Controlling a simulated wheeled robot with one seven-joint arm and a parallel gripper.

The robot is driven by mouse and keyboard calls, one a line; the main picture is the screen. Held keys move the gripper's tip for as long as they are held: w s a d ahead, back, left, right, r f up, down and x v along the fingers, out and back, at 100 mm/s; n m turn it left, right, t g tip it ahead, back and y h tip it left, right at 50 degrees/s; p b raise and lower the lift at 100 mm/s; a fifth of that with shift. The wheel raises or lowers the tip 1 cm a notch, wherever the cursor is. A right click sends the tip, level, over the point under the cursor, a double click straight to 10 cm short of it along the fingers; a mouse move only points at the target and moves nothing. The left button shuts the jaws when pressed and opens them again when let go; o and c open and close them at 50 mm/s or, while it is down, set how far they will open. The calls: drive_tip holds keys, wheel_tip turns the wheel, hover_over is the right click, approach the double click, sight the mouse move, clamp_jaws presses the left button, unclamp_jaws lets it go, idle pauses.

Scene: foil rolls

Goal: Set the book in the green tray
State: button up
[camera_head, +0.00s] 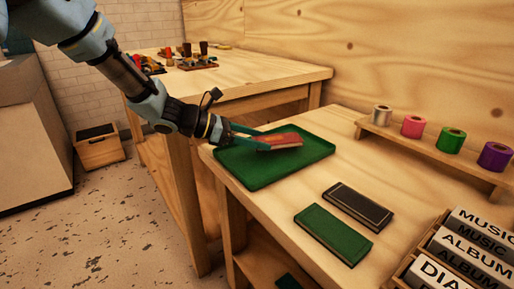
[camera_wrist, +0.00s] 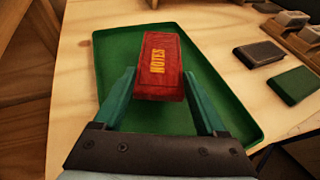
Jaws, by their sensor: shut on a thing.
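A red book (camera_head: 281,141) marked "NOTES" is between the fingers of my gripper (camera_head: 250,138), over the green tray (camera_head: 262,178). The wrist view shows the red book (camera_wrist: 160,68) gripped at its sides by the two green fingers of my gripper (camera_wrist: 158,95). The green tray (camera_wrist: 110,62) lies beneath and around it in that view. The book looks slightly tilted in the head view. I cannot tell whether its underside touches the tray floor.
A green book (camera_head: 333,233) and a black book (camera_head: 358,206) lie on the table right of the tray. Foil rolls (camera_head: 412,126) stand on a wooden rack at the back. A box of albums (camera_head: 470,245) is at the front right. Another table (camera_head: 250,80) stands behind.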

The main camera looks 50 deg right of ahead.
drive_tip(key=shift+f, duration=1.25)
drive_tip(key=shift+f, duration=0.15)
drive_tip(key=o, duration=1.5)
drive_tip(key=shift+r, duration=0.25)
drive_tip(key=v, duration=1.2)
drive_tip(key=shift+a+f, duration=0.1)
drive_tip(key=shift+f, duration=0.05)
